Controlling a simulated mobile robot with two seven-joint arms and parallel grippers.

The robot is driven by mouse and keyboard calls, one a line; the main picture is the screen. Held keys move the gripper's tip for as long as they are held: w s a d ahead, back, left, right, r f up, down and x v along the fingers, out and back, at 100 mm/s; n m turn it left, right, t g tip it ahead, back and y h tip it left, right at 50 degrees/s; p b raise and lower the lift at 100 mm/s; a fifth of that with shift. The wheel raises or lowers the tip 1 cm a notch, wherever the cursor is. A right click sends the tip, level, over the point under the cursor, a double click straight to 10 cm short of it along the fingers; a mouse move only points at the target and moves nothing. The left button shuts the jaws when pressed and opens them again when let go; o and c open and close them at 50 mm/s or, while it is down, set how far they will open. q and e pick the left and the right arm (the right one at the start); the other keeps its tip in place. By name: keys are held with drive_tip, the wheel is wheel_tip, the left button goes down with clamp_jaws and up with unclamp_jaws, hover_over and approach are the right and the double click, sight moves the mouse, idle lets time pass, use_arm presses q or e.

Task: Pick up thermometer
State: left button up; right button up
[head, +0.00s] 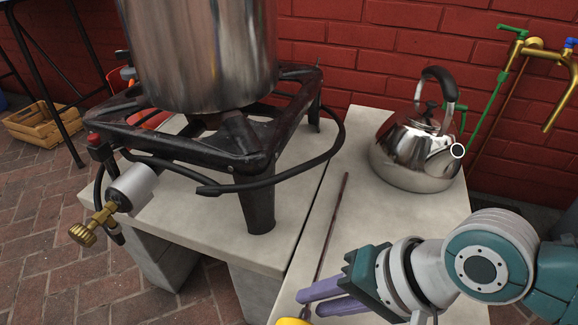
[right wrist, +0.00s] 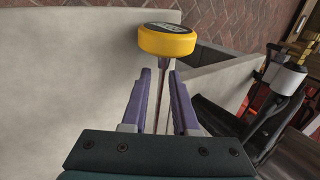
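The thermometer has a round yellow dial head (right wrist: 166,40) and a long thin dark stem (head: 333,225). It lies on the pale stone slab (head: 375,225); in the head view its head (head: 292,321) is cut by the bottom edge. My right gripper (head: 312,300) has purple fingers and is at the stem, close to the dial head. In the right wrist view, its fingers (right wrist: 162,85) are open, with the stem between them and a gap on each side. The dial sits just beyond the fingertips. My left gripper is not in view.
A black gas burner (head: 215,140) carries a large steel pot (head: 200,50) to the left. Its black hose curves over the slab. A shiny kettle (head: 405,155) stands at the back right, before a red brick wall (head: 350,50) with brass taps (head: 540,45).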

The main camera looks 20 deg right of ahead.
drive_tip(key=shift+w+a+f, duration=0.15)
drive_tip(key=shift+a+f, duration=0.1)
drive_tip(key=shift+f, duration=0.1)
drive_tip(key=shift+d, duration=0.1)
drive_tip(key=shift+c, duration=0.6)
clamp_jaws()
drive_tip(key=shift+r, duration=0.1)
